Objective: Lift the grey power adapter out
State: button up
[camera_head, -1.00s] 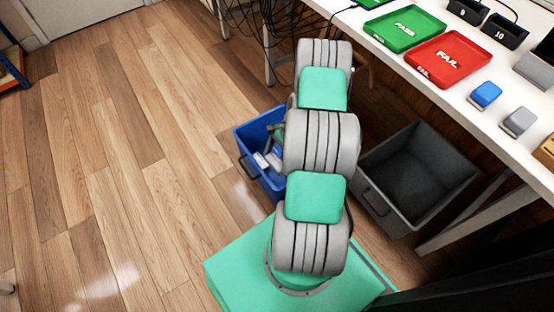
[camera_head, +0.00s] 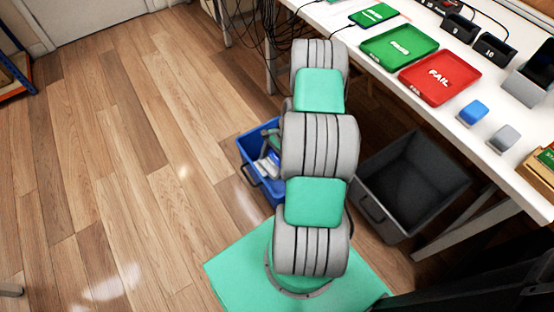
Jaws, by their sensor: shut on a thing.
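My arm reaches away from me and its far end hangs over the blue crate (camera_head: 247,172) on the floor. Only a small grey and green part of my gripper (camera_head: 271,137) shows, at the crate's right side. The arm links hide the rest of it, fingertips included. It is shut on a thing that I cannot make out. Several white and bluish items (camera_head: 267,166) lie in the crate. I cannot single out the grey power adapter among them.
An empty dark grey crate (camera_head: 440,205) stands right of my arm, under the white table. The table holds a green PASS tray (camera_head: 375,52), a red FAIL tray (camera_head: 418,82), a blue block (camera_head: 473,112) and a grey block (camera_head: 505,138).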

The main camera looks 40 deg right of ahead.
jog(key=a+p, duration=0.2)
jog(key=a, duration=0.7)
jog(key=shift+w+a, duration=0.25)
